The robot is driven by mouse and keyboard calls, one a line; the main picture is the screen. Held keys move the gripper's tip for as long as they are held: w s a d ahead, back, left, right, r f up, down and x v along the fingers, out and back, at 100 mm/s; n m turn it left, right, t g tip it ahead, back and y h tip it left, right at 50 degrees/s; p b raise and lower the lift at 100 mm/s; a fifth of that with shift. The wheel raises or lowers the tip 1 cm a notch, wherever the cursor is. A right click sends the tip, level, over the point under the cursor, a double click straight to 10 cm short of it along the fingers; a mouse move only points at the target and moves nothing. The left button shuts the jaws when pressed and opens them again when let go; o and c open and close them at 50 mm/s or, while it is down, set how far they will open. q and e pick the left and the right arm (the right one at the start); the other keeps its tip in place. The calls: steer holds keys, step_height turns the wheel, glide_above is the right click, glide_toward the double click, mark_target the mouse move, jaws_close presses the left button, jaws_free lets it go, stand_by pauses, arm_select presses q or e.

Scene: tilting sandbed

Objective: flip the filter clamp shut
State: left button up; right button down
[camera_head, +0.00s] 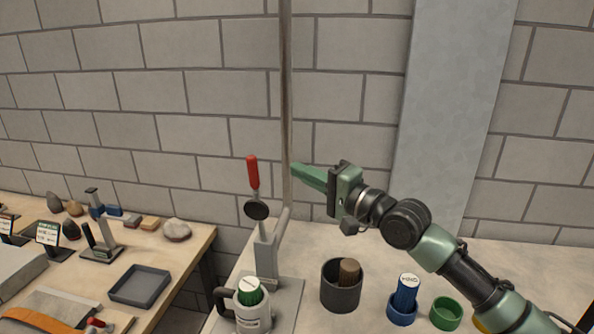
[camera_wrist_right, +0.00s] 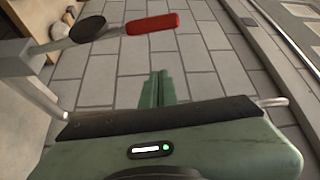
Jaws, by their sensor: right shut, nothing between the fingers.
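The filter clamp's red handle (camera_head: 252,172) stands upright above a black round pad (camera_head: 256,210) on a grey metal post (camera_head: 266,255). Below it, a white canister (camera_head: 252,318) with a green top stands on the grey base. My right gripper (camera_head: 297,170) is shut and empty, its green fingers pointing left, to the right of the handle and about level with it in the picture. In the right wrist view, the shut fingers (camera_wrist_right: 157,88) show below the red handle (camera_wrist_right: 152,23), with a visible gap; the black pad (camera_wrist_right: 87,28) is left of it. My left gripper is not in view.
A vertical metal pipe (camera_head: 285,100) rises close to my right fingertips. A dark cup (camera_head: 341,286), a blue cup (camera_head: 402,310) and a green ring-shaped cup (camera_head: 446,313) stand on the right table. A left table holds a grey tray (camera_head: 140,285), stones and small devices.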

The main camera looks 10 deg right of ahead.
steer(key=p+x, duration=0.2)
steer(key=x, duration=0.6)
arm_select(q)
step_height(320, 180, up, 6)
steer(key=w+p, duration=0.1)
steer(key=p, duration=0.2)
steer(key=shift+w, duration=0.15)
arm_select(e)
steer(key=s, duration=0.1)
steer(key=s+a, duration=0.2)
steer(key=shift+s+f, duration=0.35)
steer(key=shift+f, duration=0.05)
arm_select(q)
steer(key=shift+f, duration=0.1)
arm_select(e)
steer(key=shift+s, duration=0.1)
